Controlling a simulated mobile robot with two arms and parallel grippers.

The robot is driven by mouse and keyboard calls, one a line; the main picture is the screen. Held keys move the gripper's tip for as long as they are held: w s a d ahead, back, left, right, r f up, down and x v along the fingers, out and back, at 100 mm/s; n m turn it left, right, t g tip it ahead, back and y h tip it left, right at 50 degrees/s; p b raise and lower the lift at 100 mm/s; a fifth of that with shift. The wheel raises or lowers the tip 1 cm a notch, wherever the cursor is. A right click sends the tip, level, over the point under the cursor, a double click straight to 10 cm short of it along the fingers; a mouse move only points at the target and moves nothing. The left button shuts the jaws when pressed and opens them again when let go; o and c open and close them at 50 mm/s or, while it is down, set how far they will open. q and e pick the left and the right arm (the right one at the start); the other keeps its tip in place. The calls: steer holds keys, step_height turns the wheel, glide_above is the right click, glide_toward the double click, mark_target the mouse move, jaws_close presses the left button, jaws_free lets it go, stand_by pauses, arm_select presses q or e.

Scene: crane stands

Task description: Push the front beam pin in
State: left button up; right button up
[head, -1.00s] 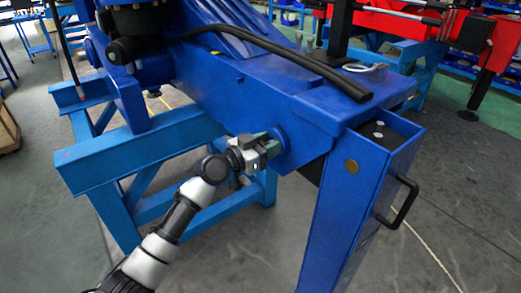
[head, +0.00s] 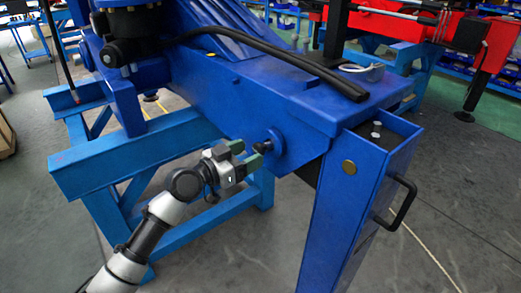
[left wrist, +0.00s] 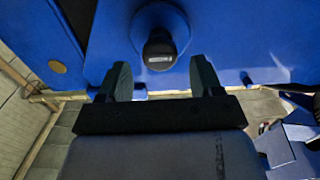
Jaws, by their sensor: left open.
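The front beam pin (head: 262,147) is a black knob sticking out of a round blue boss (head: 277,141) on the side of the blue beam (head: 235,100). In the left wrist view the pin's dark end (left wrist: 159,50) faces the camera, in the middle near the top. My left gripper (head: 247,154) is open and empty, a short way off the pin, pointing at it. In the left wrist view its two fingers (left wrist: 160,78) stand on either side below the knob, apart from it. My right gripper is not in view.
A blue outrigger leg (head: 345,215) with a black handle (head: 402,203) stands right of the pin. A light-blue stand (head: 140,155) is behind my left arm. A black hose (head: 290,60) lies on the beam. Grey floor is open at the front.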

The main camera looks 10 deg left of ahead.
arm_select(q)
steer(key=shift+b+v, duration=0.35)
steer(key=shift+v, duration=2)
steer(key=shift+f, duration=0.1)
steer(key=a+f+n+g+y+p, duration=0.1)
steer(key=a+f+n+y, duration=0.15)
steer(key=f, duration=0.85)
steer(key=a+f+n+g+y, duration=0.1)
steer(key=a+f+n+y, duration=0.2)
steer(key=f, duration=0.8)
steer(key=s+a+f+g+y+p, duration=0.15)
steer(key=s+f, duration=0.25)
steer(key=f, duration=0.5)
steer(key=s+f+g+y, duration=0.2)
steer(key=s+f, duration=0.3)
steer(key=f, duration=0.3)
steer(key=s+f+g+y, duration=0.1)
steer(key=s+f+g, duration=0.2)
steer(key=s+f, duration=1)
steer(key=s+d+f+g, duration=0.1)
steer(key=s+f, duration=0.1)
steer(key=s, duration=0.6)
steer(key=s+d+f+g+p, duration=0.1)
steer(key=s+f+g, duration=0.1)
steer(key=s, duration=0.7)
steer(key=s+d+f+g+y, duration=0.1)
steer(key=s+f, duration=0.2)
steer(key=s, duration=0.5)
steer(key=shift+s+d+g, duration=0.3)
steer(key=shift+s+g, duration=0.05)
